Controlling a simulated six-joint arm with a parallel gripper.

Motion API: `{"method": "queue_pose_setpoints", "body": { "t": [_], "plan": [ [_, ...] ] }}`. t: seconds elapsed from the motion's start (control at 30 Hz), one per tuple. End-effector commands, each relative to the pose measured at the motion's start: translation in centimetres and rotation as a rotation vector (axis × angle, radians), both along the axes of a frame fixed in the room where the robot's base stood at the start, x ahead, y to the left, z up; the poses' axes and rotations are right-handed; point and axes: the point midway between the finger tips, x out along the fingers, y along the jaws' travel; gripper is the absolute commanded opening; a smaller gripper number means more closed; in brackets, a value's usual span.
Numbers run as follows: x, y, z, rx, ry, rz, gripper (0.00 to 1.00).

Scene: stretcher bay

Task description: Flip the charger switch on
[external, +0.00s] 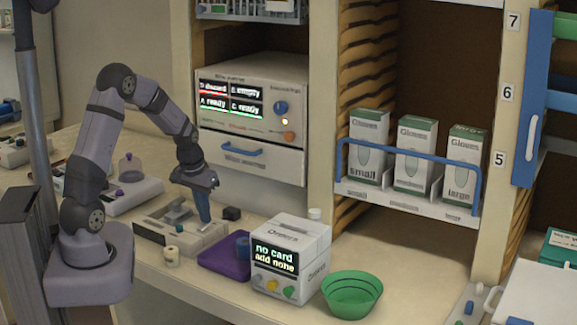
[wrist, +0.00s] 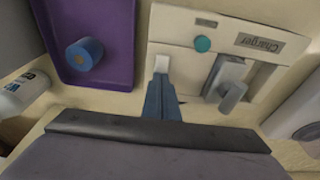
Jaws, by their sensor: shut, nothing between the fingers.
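The charger (external: 210,238), a low cream unit, sits on the counter below my gripper (external: 203,218). In the wrist view the charger (wrist: 195,25) shows its upside-down label (wrist: 259,43), a teal knob (wrist: 203,43) and a grey lever-like part in a recess (wrist: 233,92). My gripper (wrist: 160,78) is shut and empty, its blue fingers pointing down over the charger's edge, left of the grey part. A small pale piece (wrist: 161,64) shows right at the fingertips; I cannot tell if it is a switch or the tips. Contact is unclear.
A purple tray (external: 219,262) with a blue round piece (wrist: 83,54) lies beside the charger. The Orders box (external: 293,240) and a green bowl (external: 352,293) stand to the right. A small cream cylinder (external: 171,257) stands in front. The ready-light unit (external: 250,138) is behind.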

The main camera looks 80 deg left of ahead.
Motion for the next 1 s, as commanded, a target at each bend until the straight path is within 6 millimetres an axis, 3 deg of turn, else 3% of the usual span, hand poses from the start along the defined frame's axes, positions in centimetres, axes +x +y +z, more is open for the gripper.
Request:
{"method": "queue_pose_setpoints", "body": {
  "t": [0.07, 1.0],
  "plan": [
    [0.2, 0.2, -0.8, -0.001, 0.001, 0.000, 0.00],
    [-1.1, -1.1, -0.7, -0.009, 0.008, 0.000, 0.00]
  ]
}}
